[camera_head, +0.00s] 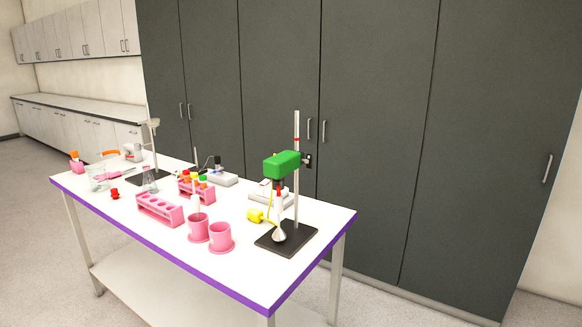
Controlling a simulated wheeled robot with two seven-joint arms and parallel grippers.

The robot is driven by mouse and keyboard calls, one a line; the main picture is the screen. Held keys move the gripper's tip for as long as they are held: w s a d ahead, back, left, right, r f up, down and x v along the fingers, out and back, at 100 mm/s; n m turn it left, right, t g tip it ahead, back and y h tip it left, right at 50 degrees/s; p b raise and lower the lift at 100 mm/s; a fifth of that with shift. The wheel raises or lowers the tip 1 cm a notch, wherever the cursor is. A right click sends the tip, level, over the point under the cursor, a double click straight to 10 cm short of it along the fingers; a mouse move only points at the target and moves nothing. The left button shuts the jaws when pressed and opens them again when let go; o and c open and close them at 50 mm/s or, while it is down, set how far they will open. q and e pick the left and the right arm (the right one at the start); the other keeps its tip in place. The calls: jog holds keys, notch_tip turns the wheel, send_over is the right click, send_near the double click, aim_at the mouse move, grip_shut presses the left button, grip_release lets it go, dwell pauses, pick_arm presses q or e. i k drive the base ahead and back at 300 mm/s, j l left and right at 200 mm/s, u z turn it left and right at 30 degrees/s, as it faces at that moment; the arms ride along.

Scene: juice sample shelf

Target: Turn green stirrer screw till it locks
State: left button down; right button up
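The green stirrer (282,164) is mounted on an upright metal rod (297,205) that rises from a black base plate (268,241) near the right end of the table. A small dark clamp part (308,160) sits at the rod, just right of the green body. It may be the screw, but it is too small to tell how far it is turned. A small glass flask (279,234) stands on the base below the stirrer. Neither of my grippers is in view.
The white table (325,224) with a purple edge also holds a pink empty rack (159,210), two pink cups (221,238), a yellow object (256,216) and a second stand (155,150). Dark cabinets (380,120) stand behind. Floor is clear at the right front.

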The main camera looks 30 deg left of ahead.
aim_at(308, 161)
jog(key=j+u, duration=0.15)
jog(key=u, duration=0.85)
